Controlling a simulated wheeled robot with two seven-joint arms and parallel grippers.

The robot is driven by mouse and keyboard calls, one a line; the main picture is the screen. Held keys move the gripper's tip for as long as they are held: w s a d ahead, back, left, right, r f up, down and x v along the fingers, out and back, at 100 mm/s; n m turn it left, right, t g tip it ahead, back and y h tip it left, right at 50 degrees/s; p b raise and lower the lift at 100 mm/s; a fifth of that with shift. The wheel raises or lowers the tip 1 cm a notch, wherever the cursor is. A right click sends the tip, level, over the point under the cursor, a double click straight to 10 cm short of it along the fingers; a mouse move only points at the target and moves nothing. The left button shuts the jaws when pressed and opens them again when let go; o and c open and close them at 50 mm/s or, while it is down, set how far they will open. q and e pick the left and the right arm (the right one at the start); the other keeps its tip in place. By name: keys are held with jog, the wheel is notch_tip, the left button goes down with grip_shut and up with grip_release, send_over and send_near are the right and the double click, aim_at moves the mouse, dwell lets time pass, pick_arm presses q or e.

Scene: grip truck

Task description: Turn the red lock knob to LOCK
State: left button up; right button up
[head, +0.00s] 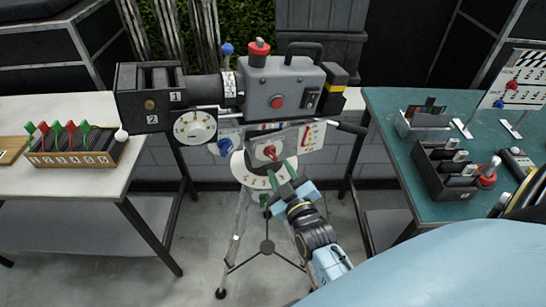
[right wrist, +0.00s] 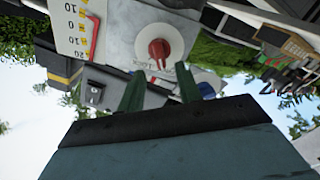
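The red lock knob (head: 270,152) sits on a round white disc on the side of the tripod head, under the grey camera (head: 280,92). In the right wrist view the red knob (right wrist: 158,50) is a short lever over small lettering that I cannot read. My right gripper (head: 277,181) is below the knob in the head view, its green fingers pointing up toward it. In the right wrist view the fingers (right wrist: 160,80) are apart with nothing between them, and the knob appears just beyond their tips. My left gripper is out of view.
A blue knob (head: 225,146) and a white curved scale (head: 253,178) are close to the red knob. A pan handle (head: 350,128) sticks out right. A white table (head: 60,185) stands left, a green-topped table (head: 385,107) right. Tripod legs (head: 238,235) spread below.

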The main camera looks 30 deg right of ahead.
aim_at(273, 157)
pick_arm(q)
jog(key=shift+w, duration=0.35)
pick_arm(e)
jog(key=shift+w+d, duration=0.2)
jog(key=shift+w, duration=0.7)
jog(key=shift+w+d, duration=0.15)
jog(key=shift+w, duration=0.7)
jog(key=shift+w+d, duration=0.2)
jog(key=shift+w, duration=0.7)
jog(key=shift+c, duration=0.4)
jog(key=c, duration=0.5)
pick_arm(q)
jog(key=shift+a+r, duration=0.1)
